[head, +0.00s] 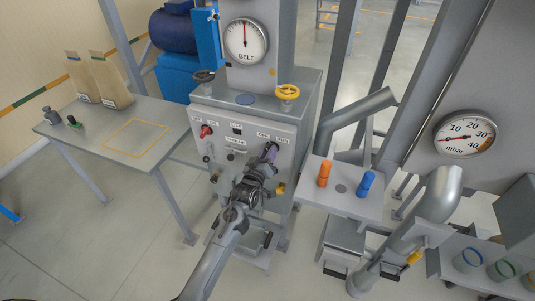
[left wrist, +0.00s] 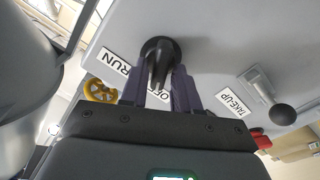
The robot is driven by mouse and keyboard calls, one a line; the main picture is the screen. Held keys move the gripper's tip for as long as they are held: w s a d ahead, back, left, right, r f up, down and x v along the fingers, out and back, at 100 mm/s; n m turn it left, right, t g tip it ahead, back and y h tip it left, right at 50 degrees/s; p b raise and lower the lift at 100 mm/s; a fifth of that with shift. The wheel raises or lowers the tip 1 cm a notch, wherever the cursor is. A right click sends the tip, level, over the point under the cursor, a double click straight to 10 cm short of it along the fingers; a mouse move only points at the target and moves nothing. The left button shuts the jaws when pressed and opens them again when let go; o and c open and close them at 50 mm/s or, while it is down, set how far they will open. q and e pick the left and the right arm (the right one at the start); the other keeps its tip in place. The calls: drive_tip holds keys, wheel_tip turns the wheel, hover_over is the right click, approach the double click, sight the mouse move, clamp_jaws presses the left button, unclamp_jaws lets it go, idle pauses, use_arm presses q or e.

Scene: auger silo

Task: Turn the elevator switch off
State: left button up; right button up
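The rotary switch (left wrist: 160,55), a black knob with a lever grip, sits on the grey panel between the RUN label and a partly covered OFF label. In the head view it is at the upper right of the cabinet panel (head: 225,140), mostly hidden by my left gripper (head: 269,153). In the left wrist view my left gripper (left wrist: 160,85) has its two purple fingers on either side of the lever, close to it. Whether they press on it is not clear. My right gripper is not in view.
A red switch (head: 206,131) is on the panel's left. The TAKE-UP lever (left wrist: 282,114) stands beside the switch. A yellow handwheel (head: 287,93) is on the cabinet top. A table (head: 110,135) is left; a small shelf with orange (head: 324,174) and blue (head: 365,184) items is right.

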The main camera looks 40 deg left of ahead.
use_arm(q)
drive_tip(key=shift+o, duration=0.8)
drive_tip(key=shift+s, duration=0.15)
drive_tip(key=v, duration=1)
drive_tip(key=shift+s+p, duration=0.25)
drive_tip(key=shift+p, duration=0.2)
drive_tip(key=shift+d, duration=0.15)
